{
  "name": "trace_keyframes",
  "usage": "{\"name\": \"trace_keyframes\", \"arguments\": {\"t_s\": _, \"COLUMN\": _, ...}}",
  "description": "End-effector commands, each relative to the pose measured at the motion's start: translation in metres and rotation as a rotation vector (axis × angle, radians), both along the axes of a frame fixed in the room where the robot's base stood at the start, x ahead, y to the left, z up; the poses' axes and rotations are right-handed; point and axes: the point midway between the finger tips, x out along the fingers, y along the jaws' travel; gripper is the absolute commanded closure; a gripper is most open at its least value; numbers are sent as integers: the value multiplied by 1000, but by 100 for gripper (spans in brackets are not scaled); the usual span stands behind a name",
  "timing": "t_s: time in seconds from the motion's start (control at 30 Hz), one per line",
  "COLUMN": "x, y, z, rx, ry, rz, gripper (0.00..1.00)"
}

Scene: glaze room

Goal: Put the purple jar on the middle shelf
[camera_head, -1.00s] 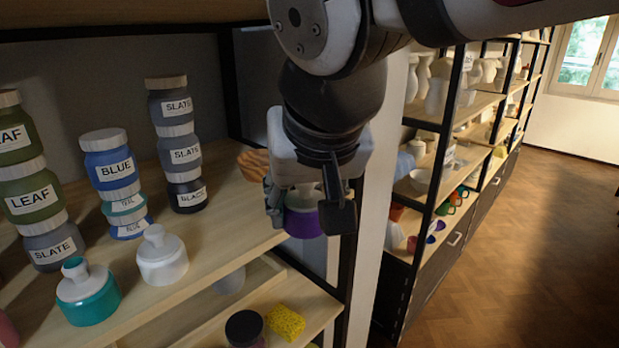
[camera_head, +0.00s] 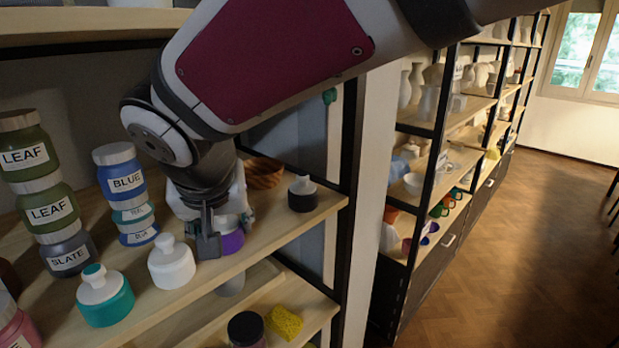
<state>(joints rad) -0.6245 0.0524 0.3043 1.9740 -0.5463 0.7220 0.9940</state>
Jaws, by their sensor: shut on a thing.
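The purple jar (camera_head: 232,242) is between the fingers of my gripper (camera_head: 228,228), which is shut on it. The jar's top and left side are mostly hidden by the fingers. It is upright at the level of the middle shelf (camera_head: 275,235), close to the shelf's front edge. I cannot tell whether its base touches the board. A white squeeze jar (camera_head: 171,264) stands just left of it.
A black jar (camera_head: 302,194) and wooden bowls (camera_head: 264,172) stand to the right and behind. A teal jar (camera_head: 104,297) and labelled stacks, with a blue jar (camera_head: 122,180), stand left. A yellow sponge (camera_head: 284,322) and a dark-lidded jar (camera_head: 246,330) are below.

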Motion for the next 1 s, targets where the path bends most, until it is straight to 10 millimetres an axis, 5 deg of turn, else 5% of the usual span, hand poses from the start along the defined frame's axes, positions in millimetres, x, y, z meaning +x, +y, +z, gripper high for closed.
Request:
{"name": "trace_keyframes", "arguments": {"t_s": 0.4, "x": 1, "y": 0, "z": -5, "rx": 3, "ry": -2, "rz": 0, "gripper": 91}}
{"name": "trace_keyframes", "arguments": {"t_s": 0.43, "x": 1, "y": 0, "z": -6, "rx": 2, "ry": -1, "rz": 0, "gripper": 51}}
{"name": "trace_keyframes", "arguments": {"t_s": 0.53, "x": 0, "y": 0, "z": -5, "rx": 2, "ry": -1, "rz": 0, "gripper": 33}}
{"name": "trace_keyframes", "arguments": {"t_s": 1.0, "x": -4, "y": -1, "z": 7, "rx": 2, "ry": -3, "rz": 0, "gripper": 33}}
